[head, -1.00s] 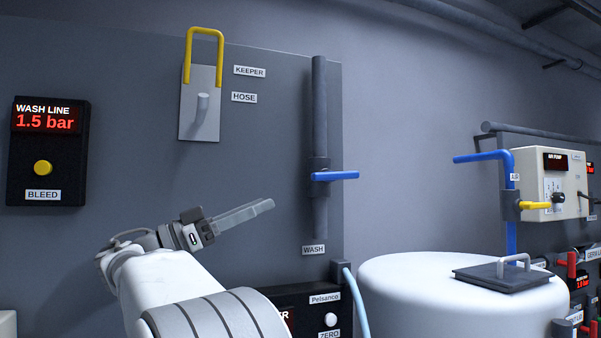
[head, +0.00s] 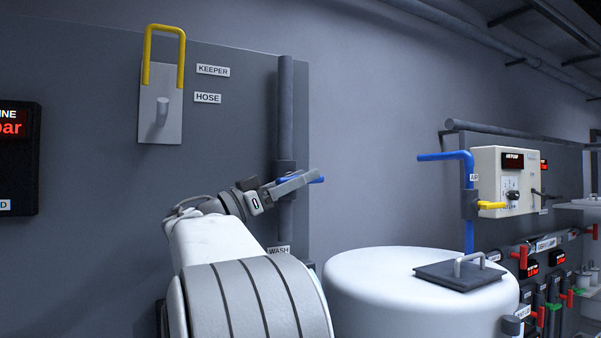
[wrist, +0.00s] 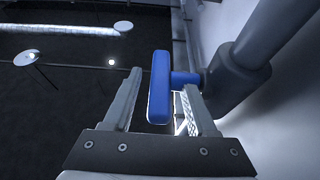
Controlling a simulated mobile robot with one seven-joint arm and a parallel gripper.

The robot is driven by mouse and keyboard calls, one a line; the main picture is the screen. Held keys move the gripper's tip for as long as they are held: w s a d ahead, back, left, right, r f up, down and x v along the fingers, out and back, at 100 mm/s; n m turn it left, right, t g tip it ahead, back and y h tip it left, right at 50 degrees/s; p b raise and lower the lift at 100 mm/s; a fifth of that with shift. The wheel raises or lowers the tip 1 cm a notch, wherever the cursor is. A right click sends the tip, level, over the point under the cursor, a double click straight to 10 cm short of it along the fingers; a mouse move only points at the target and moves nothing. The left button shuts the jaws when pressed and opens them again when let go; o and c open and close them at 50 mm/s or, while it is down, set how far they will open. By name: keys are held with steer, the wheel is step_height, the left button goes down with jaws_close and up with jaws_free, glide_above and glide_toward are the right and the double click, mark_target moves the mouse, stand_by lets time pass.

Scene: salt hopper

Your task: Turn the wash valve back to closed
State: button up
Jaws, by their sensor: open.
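The wash valve is a blue lever handle (head: 318,180) on a vertical grey pipe (head: 286,115), above the WASH label (head: 279,250). The handle lies crosswise to the pipe, and my gripper hides most of it in the head view. My gripper (head: 298,181) is at the handle. In the wrist view the blue handle (wrist: 159,88) stands between the two open fingers of my gripper (wrist: 163,87), with its stem running to the grey valve body (wrist: 238,78). The fingers are apart; I cannot tell whether either touches the handle.
A yellow keeper hoop (head: 164,45) and a hose peg (head: 162,112) are on the panel at upper left. A white tank (head: 375,290) with a dark lid (head: 455,277) stands right of the pipe. Another blue pipe (head: 445,156) is farther right.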

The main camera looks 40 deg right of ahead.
steer(key=shift+d+r, duration=0.1)
steer(key=shift+d, duration=0.1)
jaws_close()
steer(key=shift+y+b, duration=0.4)
steer(key=shift+b, duration=0.2)
jaws_free()
stand_by(0.3)
